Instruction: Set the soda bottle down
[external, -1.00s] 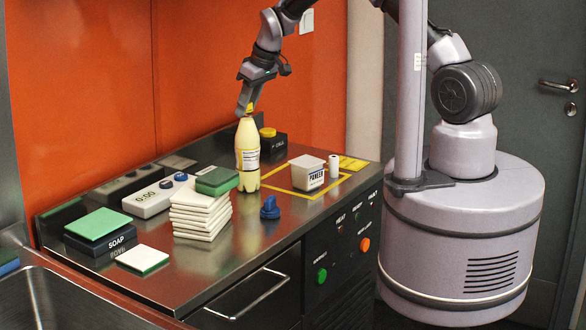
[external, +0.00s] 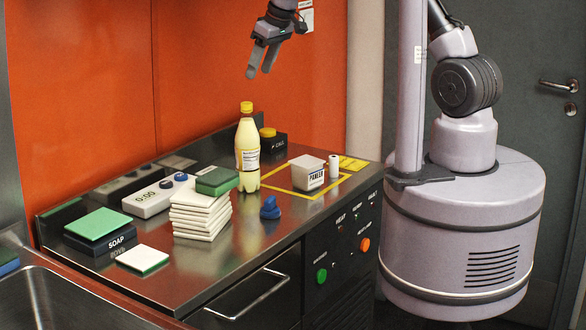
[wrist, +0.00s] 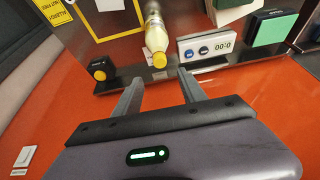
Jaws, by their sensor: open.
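The soda bottle (external: 247,150) is pale yellow with a yellow cap and a white label. It stands upright on the steel counter, beside the stack of white tiles and outside the yellow-outlined area. My gripper (external: 257,75) is open and empty, above the bottle and clear of its cap. In the wrist view the bottle (wrist: 156,36) shows beyond the spread fingers (wrist: 160,88), with nothing between them.
A stack of white tiles (external: 200,213) with a green-topped block stands left of the bottle. A blue knob (external: 270,208), a timer (external: 155,197) and a box with a yellow button (external: 270,142) are nearby.

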